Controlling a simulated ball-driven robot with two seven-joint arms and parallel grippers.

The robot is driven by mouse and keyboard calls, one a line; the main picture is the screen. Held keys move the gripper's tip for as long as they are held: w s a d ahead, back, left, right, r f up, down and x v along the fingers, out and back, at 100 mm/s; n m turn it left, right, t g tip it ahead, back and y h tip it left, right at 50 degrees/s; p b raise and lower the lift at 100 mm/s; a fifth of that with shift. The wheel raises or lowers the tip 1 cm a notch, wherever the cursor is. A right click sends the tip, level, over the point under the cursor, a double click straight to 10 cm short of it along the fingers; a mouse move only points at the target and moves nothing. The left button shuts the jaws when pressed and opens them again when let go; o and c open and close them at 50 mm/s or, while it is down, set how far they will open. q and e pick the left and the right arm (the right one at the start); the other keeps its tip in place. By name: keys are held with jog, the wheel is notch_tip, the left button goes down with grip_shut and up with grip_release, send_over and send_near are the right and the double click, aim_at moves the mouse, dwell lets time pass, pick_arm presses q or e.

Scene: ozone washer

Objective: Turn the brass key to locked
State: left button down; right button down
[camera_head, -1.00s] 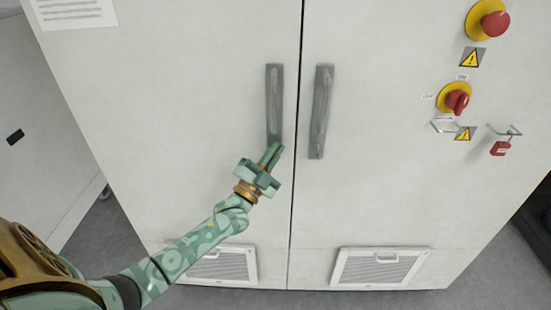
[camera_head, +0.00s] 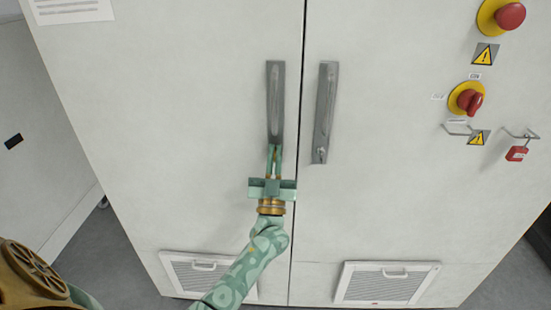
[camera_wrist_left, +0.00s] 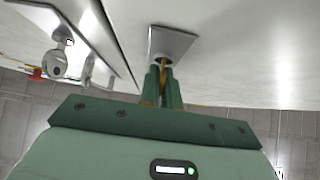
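A pale cabinet has two long grey handles, the left handle (camera_head: 275,95) and the right handle (camera_head: 325,110). My left gripper (camera_head: 275,150) points up along the left door, its fingertips at the lower end of the left handle. In the left wrist view, the fingertips (camera_wrist_left: 162,70) meet a dark round lock (camera_wrist_left: 163,60) in the handle's end (camera_wrist_left: 172,42). The fingers are close together, with a brass-coloured strip between them. I cannot make out the brass key apart from the fingers, or its angle. My right gripper is out of view.
The right handle has its own round lock (camera_head: 320,154). At the right are a red emergency button (camera_head: 510,16), a red rotary switch (camera_head: 470,100) and a red padlock (camera_head: 517,153). Vent grilles (camera_head: 386,284) sit low on the doors.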

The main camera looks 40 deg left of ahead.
pick_arm(q)
jog(key=shift+n+g+y, duration=0.4)
jog(key=shift+n+y, duration=0.3)
jog(key=shift+n, duration=0.1)
jog(key=c, duration=1.6)
grip_release()
jog(key=b+v, duration=0.1)
jog(key=v, duration=1.5)
jog(key=shift+f+b, duration=0.2)
jog(key=shift+b, duration=0.2)
jog(key=shift+d, duration=0.1)
